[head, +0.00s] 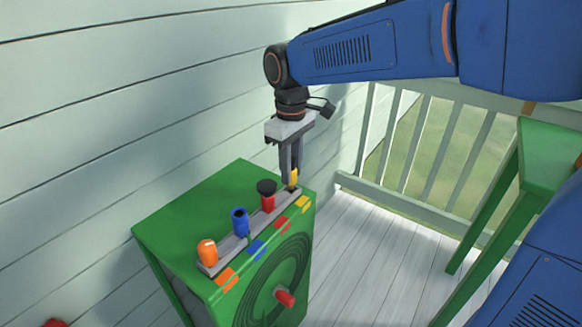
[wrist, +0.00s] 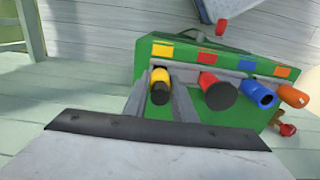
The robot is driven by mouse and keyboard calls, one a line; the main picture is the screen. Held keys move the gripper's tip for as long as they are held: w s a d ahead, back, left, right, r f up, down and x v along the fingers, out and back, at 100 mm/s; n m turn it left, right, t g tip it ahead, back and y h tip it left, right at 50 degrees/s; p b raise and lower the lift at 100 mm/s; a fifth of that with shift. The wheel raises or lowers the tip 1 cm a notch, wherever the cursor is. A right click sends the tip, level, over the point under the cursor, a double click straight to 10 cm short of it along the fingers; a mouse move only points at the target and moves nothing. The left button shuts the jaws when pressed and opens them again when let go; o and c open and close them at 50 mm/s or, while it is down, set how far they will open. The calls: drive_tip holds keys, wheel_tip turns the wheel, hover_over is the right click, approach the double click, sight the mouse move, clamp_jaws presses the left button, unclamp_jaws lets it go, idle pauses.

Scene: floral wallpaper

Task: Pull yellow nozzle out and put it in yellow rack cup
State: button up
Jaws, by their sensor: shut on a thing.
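The yellow nozzle (head: 294,175) is at the right end of the grey rack rail (head: 227,251) on top of the green cabinet (head: 190,208). My gripper (head: 291,180) points down and is shut on the nozzle, with a finger on each side. In the wrist view the yellow nozzle (wrist: 160,76) has a black end and sits between my fingers (wrist: 161,88). Its lower end is at the rail; I cannot tell whether it is seated or slightly lifted. A yellow label (head: 303,204) is on the cabinet edge beside it. No separate yellow cup is distinguishable.
Red (head: 267,198), blue (head: 240,222) and orange (head: 207,252) nozzles stand along the rail, left of my gripper. A red knob (head: 285,297) sticks out from the cabinet front. A green table (head: 545,155) stands right. The wall is close behind; open floor lies between.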

drive_tip(key=shift+f, duration=1.05)
drive_tip(key=o, duration=1.2)
drive_tip(key=shift+c, duration=0.2)
drive_tip(key=shift+r, duration=0.1)
wheel_tip(320, 180, up, 17)
drive_tip(key=shift+r, duration=0.15)
drive_tip(key=s+d+f+m+t, duration=0.2)
drive_tip(key=s+d+f+m, duration=0.3)
drive_tip(key=s+d+f, duration=0.5)
drive_tip(key=s+d+f+m+t, duration=0.2)
drive_tip(key=s+d+f+m, duration=0.3)
drive_tip(key=s+d+f, duration=0.5)
drive_tip(key=d, duration=0.7)
drive_tip(key=shift+s+t, duration=0.3)
drive_tip(key=shift+t, duration=0.1)
